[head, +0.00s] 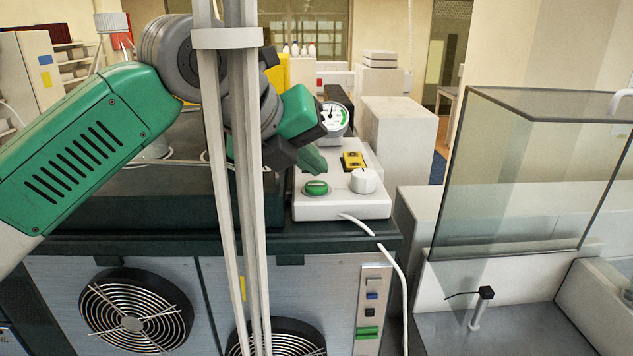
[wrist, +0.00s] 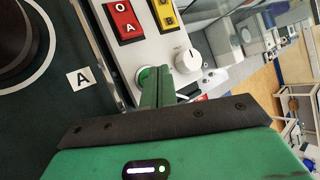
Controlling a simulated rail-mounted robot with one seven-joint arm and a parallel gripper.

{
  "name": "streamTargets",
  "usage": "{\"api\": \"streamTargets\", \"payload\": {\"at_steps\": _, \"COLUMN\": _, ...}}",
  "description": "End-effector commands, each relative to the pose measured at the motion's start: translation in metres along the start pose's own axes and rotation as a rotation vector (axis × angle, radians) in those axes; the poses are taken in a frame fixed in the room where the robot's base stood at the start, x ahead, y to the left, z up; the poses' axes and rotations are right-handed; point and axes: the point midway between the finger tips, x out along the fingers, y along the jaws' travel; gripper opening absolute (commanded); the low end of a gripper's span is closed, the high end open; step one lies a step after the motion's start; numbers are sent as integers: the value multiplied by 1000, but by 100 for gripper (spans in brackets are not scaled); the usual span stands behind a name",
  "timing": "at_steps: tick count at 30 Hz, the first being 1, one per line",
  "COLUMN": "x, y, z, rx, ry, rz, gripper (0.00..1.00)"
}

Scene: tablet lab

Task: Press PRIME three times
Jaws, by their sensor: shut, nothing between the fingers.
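A green round button (head: 316,187) sits at the front left of a white control box (head: 345,207). No PRIME label is readable on it. My gripper (head: 314,163) is shut and empty, its green fingers above and behind this button in the head view, with a gap showing. In the wrist view, the shut fingers (wrist: 160,76) partly cover the green button (wrist: 144,78). A white knob (wrist: 187,60) is right of the fingertips. A red switch (wrist: 124,19) marked O and A and a yellow switch (wrist: 164,13) marked B are on the same box.
A round gauge (head: 333,117) stands behind the box. A white cable (head: 359,225) runs from the box over the bench edge. A glass-walled enclosure (head: 520,175) stands at the right. Vertical posts (head: 240,200) cross the head view left of the box.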

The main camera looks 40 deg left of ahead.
Motion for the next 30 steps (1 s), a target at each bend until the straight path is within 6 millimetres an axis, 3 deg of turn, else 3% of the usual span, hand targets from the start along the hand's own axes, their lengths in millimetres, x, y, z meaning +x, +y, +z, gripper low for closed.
{"api": "streamTargets", "payload": {"at_steps": 19, "x": -35, "y": -26, "z": 26, "rx": 0, "ry": 0, "rz": 0, "gripper": 0}}
{"api": "streamTargets", "payload": {"at_steps": 30, "x": -35, "y": -25, "z": 25, "rx": 0, "ry": 0, "rz": 0, "gripper": 0}}
